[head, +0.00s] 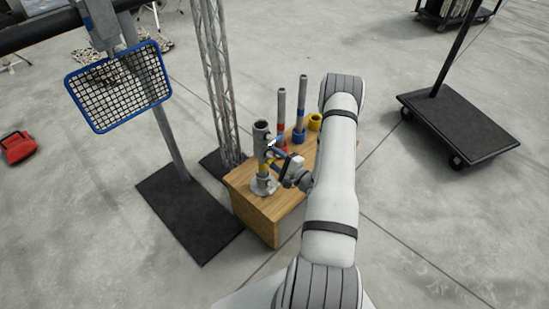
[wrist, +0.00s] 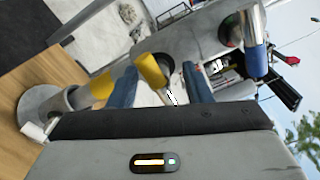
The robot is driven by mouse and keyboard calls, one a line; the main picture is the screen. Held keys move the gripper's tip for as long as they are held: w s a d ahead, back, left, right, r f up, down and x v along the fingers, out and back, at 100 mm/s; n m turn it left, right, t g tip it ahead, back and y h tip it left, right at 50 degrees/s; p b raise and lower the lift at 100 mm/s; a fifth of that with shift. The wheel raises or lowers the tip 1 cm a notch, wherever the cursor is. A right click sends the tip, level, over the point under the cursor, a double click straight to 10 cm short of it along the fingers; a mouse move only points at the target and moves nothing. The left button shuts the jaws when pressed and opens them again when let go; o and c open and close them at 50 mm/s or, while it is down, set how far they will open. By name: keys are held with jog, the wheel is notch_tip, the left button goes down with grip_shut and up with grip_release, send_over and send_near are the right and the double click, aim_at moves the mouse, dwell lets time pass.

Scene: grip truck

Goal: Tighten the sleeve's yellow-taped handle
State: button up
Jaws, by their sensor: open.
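The grey sleeve (head: 261,140) stands upright on a post with a round foot (head: 265,186) on the wooden cabinet. In the wrist view the sleeve (wrist: 195,38) runs sideways across the top. Its yellow-taped handle (wrist: 152,70) sticks out toward my gripper, with a pale tip. A separate yellow band (wrist: 102,88) is on the post below the sleeve. My gripper (wrist: 160,86) is open, its two blue fingers on either side of the handle with gaps visible. In the head view my gripper (head: 279,155) is beside the sleeve, and the handle cannot be made out.
Two banded poles, one red (head: 281,118) and one blue (head: 300,112), and a yellow ring (head: 315,121) stand on the cabinet (head: 255,210). A blue-banded piece (wrist: 251,30) shows near the sleeve. A lattice tower (head: 216,80) stands behind. A dark cart (head: 460,125) is at right.

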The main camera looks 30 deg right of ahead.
jog(key=v, duration=0.7)
jog(key=shift+s+d, duration=0.15)
jog(key=shift+s, duration=0.2)
